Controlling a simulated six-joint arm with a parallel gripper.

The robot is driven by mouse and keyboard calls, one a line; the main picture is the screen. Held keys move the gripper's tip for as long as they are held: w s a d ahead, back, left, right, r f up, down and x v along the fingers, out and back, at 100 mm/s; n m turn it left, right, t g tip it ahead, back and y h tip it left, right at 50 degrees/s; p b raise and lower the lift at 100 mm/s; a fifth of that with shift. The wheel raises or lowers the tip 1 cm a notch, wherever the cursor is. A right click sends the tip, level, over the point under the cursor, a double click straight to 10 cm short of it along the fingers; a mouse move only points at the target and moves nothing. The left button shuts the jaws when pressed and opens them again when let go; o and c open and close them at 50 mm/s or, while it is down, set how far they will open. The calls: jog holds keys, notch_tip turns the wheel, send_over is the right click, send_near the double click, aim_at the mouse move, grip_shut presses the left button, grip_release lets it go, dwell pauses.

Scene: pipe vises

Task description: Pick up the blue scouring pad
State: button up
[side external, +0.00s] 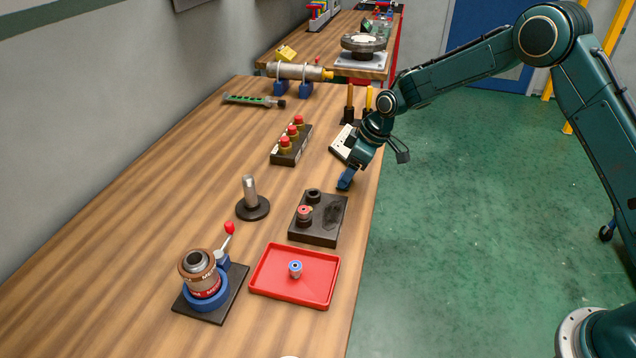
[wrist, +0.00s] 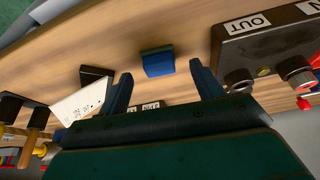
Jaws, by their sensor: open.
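The scouring pad (wrist: 158,62) is a small block with a blue side and a green face, lying on the wooden bench in the wrist view. It shows just past the gap between my fingertips, nearer the middle of the picture. My gripper (wrist: 161,76) is open, with one blue finger to each side of the pad's line and nothing held. In the side view my gripper (side external: 345,181) is low over the bench's right edge, behind the dark IN/OUT block. I cannot make out the pad there; the gripper seems to hide it.
The dark IN/OUT block (side external: 329,226) with a red-topped part stands close to my gripper. A white box (side external: 342,142) lies just behind it. A black stand with a metal post (side external: 252,202), a red tray (side external: 275,290) and a pipe vise (side external: 207,285) are nearer the camera.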

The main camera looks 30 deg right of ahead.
jog(key=shift+x, duration=0.85)
jog(key=c, duration=1.1)
